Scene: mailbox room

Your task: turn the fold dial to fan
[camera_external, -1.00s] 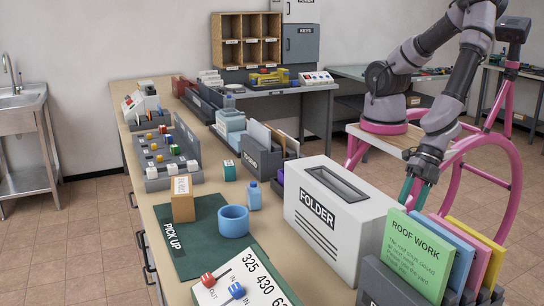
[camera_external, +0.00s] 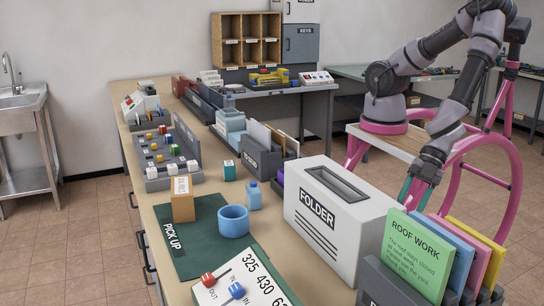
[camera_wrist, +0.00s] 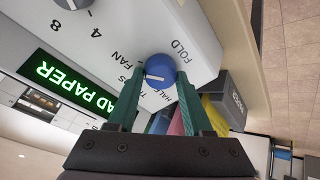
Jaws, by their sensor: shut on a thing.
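The fold dial (camera_wrist: 160,68) is a round blue knob with a white pointer line, on the white face of the folder machine (camera_wrist: 203,40). The word FOLD is beside it, with FAN, HALF and a partly hidden word around it. In the external view, my gripper (camera_external: 406,194) is at the far right side of the folder machine (camera_external: 325,215), whose body hides the dial.
A green display (camera_wrist: 70,85) and a grey dial (camera_wrist: 75,3) are on the same machine face. A rack of coloured folders, with a green ROOF WORK sheet (camera_external: 412,258) in front, stands close to my gripper. A blue cup (camera_external: 233,222) stands on the counter.

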